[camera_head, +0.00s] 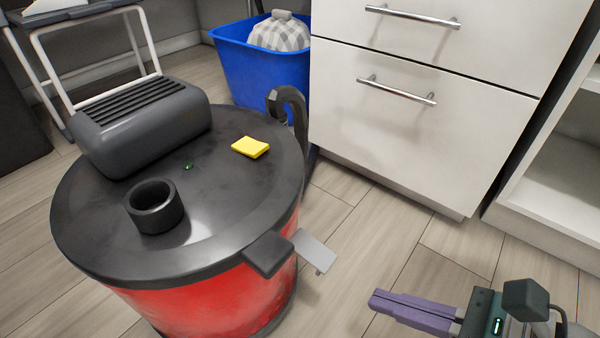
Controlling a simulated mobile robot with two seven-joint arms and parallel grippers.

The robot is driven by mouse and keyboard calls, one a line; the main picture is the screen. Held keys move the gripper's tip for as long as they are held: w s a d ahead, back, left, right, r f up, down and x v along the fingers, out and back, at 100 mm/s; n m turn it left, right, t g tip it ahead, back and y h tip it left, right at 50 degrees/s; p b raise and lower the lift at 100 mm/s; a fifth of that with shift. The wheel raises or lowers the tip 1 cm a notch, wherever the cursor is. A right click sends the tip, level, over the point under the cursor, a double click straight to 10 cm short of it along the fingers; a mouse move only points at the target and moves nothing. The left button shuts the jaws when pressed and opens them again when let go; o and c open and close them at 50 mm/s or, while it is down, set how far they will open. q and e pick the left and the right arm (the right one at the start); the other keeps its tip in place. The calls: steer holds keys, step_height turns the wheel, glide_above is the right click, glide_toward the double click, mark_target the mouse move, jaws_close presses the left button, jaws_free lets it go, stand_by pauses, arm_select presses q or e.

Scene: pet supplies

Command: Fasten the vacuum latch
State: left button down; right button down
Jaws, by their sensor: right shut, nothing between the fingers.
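The vacuum (205,300) is a red drum with a round black lid (225,205) on top. Its latch (315,251) is a light grey plate that sticks out from the drum's side, beside a black tab (269,254) on the lid's rim. The latch plate stands away from the drum wall. My right gripper (372,299) is at the lower right, with purple fingers pointing left toward the drum. It is shut and empty, apart from the latch and a little to its right and below. My left gripper is not in view.
A yellow sponge-like block (251,147) lies on the lid, near a grey ribbed motor housing (145,125) and a black round port (155,206). A blue bin (262,78) and white drawers (410,115) stand behind. The wooden floor (385,235) right of the drum is clear.

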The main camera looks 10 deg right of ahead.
mark_target(311, 252)
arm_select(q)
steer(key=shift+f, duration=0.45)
arm_select(e)
steer(key=shift+w+d+f, duration=0.1)
steer(key=shift+d+f, duration=0.05)
steer(key=shift+f, duration=0.4)
